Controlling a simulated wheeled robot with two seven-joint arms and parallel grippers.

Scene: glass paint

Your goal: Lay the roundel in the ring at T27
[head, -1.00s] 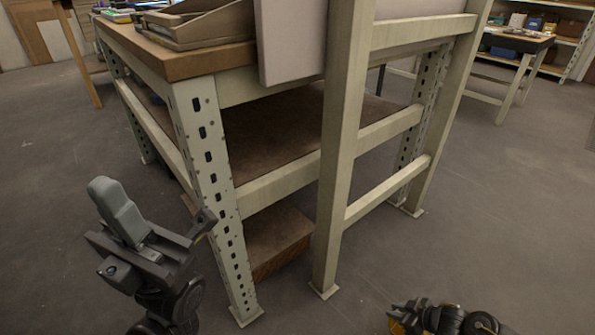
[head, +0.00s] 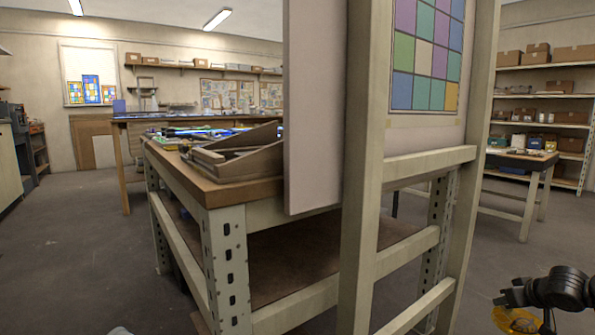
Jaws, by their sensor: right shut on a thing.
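My right gripper (head: 507,298) is at the lower right edge of the head view, in front of the rack and over the floor. It is shut on an amber, see-through round piece, the roundel (head: 519,321), which hangs below the fingers and is partly cut off by the bottom edge. Of my left gripper only a small grey tip (head: 119,331) shows at the bottom edge; its jaws are out of frame. I cannot make out a ring or a T27 mark.
A wooden-topped workbench (head: 215,193) with trays stands ahead. A pale upright frame (head: 362,165) bears a board with a coloured-square chart (head: 427,52). A small table (head: 520,160) stands at right, near shelves (head: 545,95). Open floor (head: 75,240) lies at left.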

